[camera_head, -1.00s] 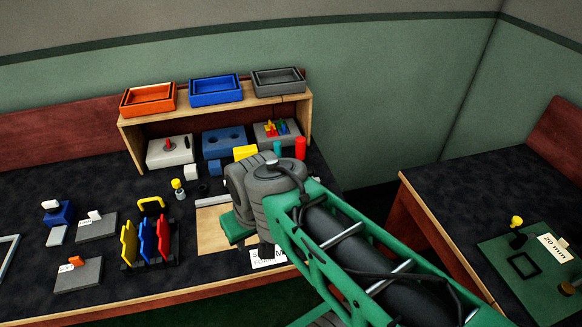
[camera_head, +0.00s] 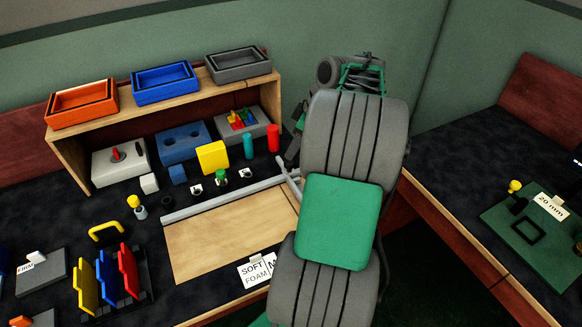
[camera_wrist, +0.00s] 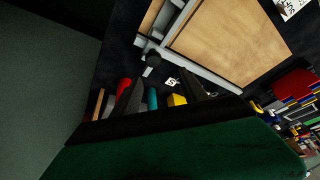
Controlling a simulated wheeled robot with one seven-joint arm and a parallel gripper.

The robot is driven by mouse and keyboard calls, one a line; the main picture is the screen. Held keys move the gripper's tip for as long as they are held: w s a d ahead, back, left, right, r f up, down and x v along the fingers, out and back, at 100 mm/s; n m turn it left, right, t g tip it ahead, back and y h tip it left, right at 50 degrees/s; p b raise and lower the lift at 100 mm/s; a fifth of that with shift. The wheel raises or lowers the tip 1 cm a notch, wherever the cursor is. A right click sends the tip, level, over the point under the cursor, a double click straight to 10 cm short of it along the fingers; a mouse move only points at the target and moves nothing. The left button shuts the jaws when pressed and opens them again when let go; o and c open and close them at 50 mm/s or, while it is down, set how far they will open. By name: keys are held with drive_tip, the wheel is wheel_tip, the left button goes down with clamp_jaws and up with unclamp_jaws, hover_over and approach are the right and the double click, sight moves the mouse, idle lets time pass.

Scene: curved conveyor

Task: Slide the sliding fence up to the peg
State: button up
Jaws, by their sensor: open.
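A wooden board (camera_head: 230,238) with a grey rail (camera_head: 215,202) along its back edge lies on the dark bench. A light grey bar (camera_head: 288,178), which looks like the sliding fence, crosses the rail's right end, partly hidden by my arm. In the wrist view the board (camera_wrist: 235,40), rail (camera_wrist: 205,73) and bar (camera_wrist: 178,25) show again, with a dark round knob (camera_wrist: 151,59) by the bar. I cannot make out the peg for certain. My gripper (camera_wrist: 162,88) is open, with dark fingers above the bench behind the rail, apart from the bar. In the head view my arm mostly hides it.
Behind the rail stand a yellow block (camera_head: 212,157), a teal cylinder (camera_head: 248,146), a red cylinder (camera_head: 273,138) and several small pieces. A shelf (camera_head: 60,150) carries orange, blue and grey trays. A rack of coloured plates (camera_head: 110,280) stands left of the board. Another bench is at right.

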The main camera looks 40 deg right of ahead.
sight(289, 163)
drive_tip(key=x, duration=0.2)
drive_tip(key=d+x, duration=0.1)
drive_tip(key=x, duration=0.4)
drive_tip(key=shift+s+d+f+b, duration=0.15)
drive_tip(key=shift+s+f+b, duration=0.05)
drive_tip(key=shift+f+b, duration=0.25)
clamp_jaws()
idle(1.0)
